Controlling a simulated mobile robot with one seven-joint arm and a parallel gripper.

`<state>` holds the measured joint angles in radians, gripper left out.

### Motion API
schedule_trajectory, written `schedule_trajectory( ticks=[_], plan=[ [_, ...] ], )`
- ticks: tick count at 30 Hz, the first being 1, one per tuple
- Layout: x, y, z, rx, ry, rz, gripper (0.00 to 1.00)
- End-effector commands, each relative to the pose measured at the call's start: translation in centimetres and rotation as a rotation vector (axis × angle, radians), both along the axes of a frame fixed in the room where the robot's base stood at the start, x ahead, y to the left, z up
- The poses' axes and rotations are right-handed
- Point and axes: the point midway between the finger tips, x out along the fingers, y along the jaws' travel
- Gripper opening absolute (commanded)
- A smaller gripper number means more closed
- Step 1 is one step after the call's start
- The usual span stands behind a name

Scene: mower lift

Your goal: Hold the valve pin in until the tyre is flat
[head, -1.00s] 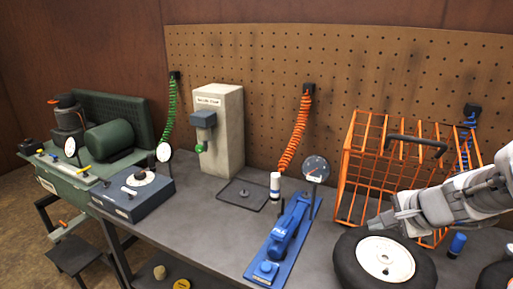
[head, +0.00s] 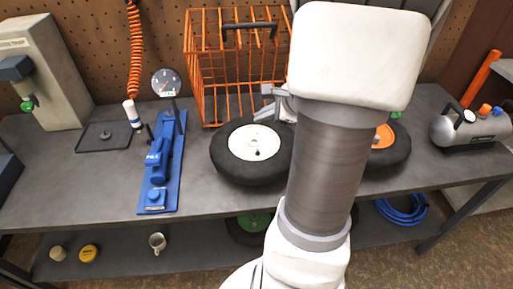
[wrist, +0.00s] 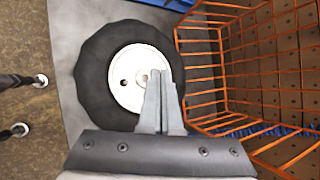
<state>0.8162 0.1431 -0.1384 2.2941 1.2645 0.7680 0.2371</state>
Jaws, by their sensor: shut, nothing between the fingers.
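A black tyre (head: 222,168) with a white hub (head: 255,142) lies flat on the grey bench. In the wrist view the same tyre (wrist: 92,75) and hub (wrist: 128,78) lie below my gripper (wrist: 163,74). Its two fingers are shut together and empty. The fingertips overlap the right part of the hub, near its centre; whether they touch it I cannot tell. I cannot make out the valve pin; the fingers hide part of the hub. In the head view my arm covers the tyre's right side and most of the gripper.
An orange wire cage (head: 205,70) stands behind the tyre. A blue fill stand (head: 158,170) with a gauge (head: 166,82) is to the left. A tyre with an orange hub (head: 383,137) is partly behind my arm. A grey air tank (head: 470,130) stands at the right.

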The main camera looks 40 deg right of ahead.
Motion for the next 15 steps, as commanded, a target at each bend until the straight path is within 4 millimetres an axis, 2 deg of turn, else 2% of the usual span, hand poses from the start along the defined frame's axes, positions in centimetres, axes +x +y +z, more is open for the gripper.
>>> schedule_trajectory(
  ticks=[8, 15],
  plan=[
    [0.0, 0.0, -2.4, 0.001, 0.001, 0.000, 0.00],
    [0.0, 0.0, -5.9, 0.000, 0.002, -0.001, 0.00]
  ],
)
